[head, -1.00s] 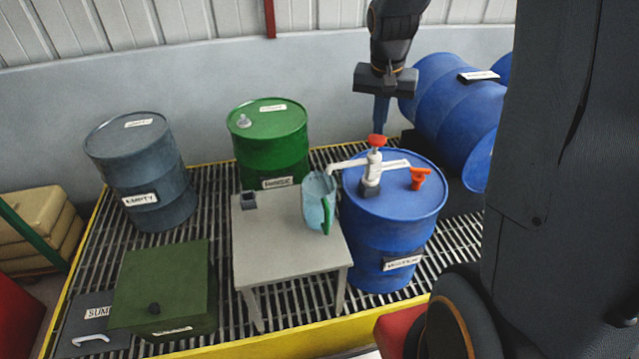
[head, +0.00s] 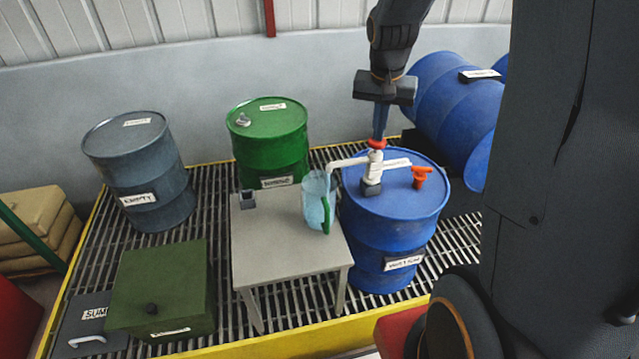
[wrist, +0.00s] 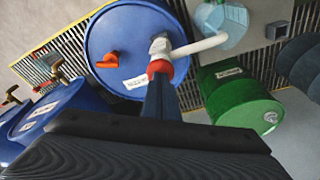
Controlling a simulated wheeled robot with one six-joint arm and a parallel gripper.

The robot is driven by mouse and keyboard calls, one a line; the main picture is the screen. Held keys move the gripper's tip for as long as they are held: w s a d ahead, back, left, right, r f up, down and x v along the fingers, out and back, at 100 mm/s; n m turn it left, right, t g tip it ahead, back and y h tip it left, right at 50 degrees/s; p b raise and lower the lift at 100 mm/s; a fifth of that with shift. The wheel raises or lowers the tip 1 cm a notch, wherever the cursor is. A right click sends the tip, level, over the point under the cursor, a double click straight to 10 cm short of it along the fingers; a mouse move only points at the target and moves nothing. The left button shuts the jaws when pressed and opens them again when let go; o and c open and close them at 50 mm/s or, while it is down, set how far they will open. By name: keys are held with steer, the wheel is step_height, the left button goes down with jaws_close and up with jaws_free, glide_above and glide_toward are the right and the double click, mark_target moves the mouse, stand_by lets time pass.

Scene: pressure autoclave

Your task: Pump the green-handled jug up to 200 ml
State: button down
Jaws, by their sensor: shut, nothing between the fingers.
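The green-handled jug (head: 315,207) stands on the grey table under the pump's white spout (head: 346,163). It holds light-blue liquid; its level against any marks is too small to read. The hand pump (head: 373,170), with a red knob (head: 376,144) on top, is mounted on the upright blue drum (head: 392,225). My gripper (head: 380,136) is shut and empty, pointing down with its fingertips at the red knob, apparently touching it. In the wrist view the fingers (wrist: 159,82) meet the red knob (wrist: 159,68), and the jug (wrist: 222,28) shows beyond the spout.
An orange-red fitting (head: 420,176) sits on the blue drum's lid right of the pump. The grey table (head: 285,254) also bears a small dark block (head: 247,199). A green drum (head: 270,146) stands behind it, and blue drums (head: 452,112) lie at the right.

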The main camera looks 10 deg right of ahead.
steer(key=shift+b+x, duration=0.3)
steer(key=shift+x, duration=0.5)
steer(key=shift+s+a, duration=0.1)
steer(key=shift+s, duration=0.1)
steer(key=shift+r, duration=0.15)
steer(key=shift+w+p+v, duration=0.15)
steer(key=shift+p+v, duration=0.7)
steer(key=shift+v, duration=0.1)
steer(key=shift+w+p+v, duration=0.2)
steer(key=shift+p+v, duration=0.6)
steer(key=shift+v, duration=0.15)
steer(key=shift+d, duration=0.2)
